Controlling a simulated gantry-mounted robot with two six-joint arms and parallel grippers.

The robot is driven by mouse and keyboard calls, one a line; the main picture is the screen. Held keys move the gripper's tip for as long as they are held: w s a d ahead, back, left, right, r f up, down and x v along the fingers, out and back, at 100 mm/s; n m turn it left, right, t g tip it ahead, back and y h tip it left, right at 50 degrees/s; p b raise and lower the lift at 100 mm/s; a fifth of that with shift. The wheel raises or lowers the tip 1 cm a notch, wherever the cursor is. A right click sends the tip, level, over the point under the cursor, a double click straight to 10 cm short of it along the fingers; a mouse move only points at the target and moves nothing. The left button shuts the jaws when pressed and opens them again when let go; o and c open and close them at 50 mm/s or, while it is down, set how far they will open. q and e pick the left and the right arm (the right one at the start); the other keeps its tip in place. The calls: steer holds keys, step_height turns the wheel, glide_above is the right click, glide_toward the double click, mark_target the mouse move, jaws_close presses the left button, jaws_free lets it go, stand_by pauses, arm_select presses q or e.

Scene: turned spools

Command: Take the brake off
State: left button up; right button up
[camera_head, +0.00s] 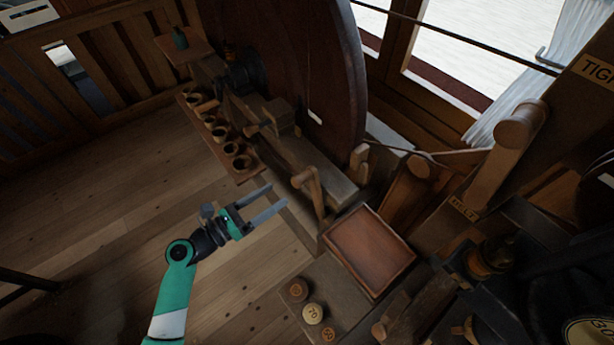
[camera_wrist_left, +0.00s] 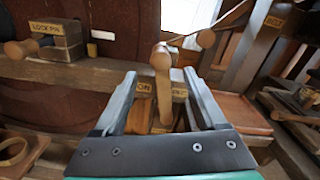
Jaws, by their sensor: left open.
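An upright wooden lever (camera_head: 309,187) with a rounded top stands on the wooden beam beside the big dark wheel. I take it to be the brake lever. It also shows in the left wrist view (camera_wrist_left: 162,62), with a yellow plate reading "ON" (camera_wrist_left: 143,88) at its left and another plate, partly hidden, at its right. My left gripper (camera_head: 277,198) is open and empty, just left of the lever in the head view. In the left wrist view the lever appears between its two fingers, and no contact shows. My right gripper is not in view.
The big wheel (camera_head: 310,60) stands behind the beam. A "LOCK PIN" block (camera_wrist_left: 55,35) with a wooden peg sits left of the lever. A rack of small cups (camera_head: 220,134) is at the left, an empty wooden tray (camera_head: 368,248) at the right. Open floor lies left.

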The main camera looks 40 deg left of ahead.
mark_target(306, 176)
arm_select(q)
steer(key=w, duration=0.3)
steer(key=w+d+b, duration=0.1)
steer(key=w, duration=0.7)
steer(key=shift+d, duration=0.4)
jaws_close()
stand_by(0.7)
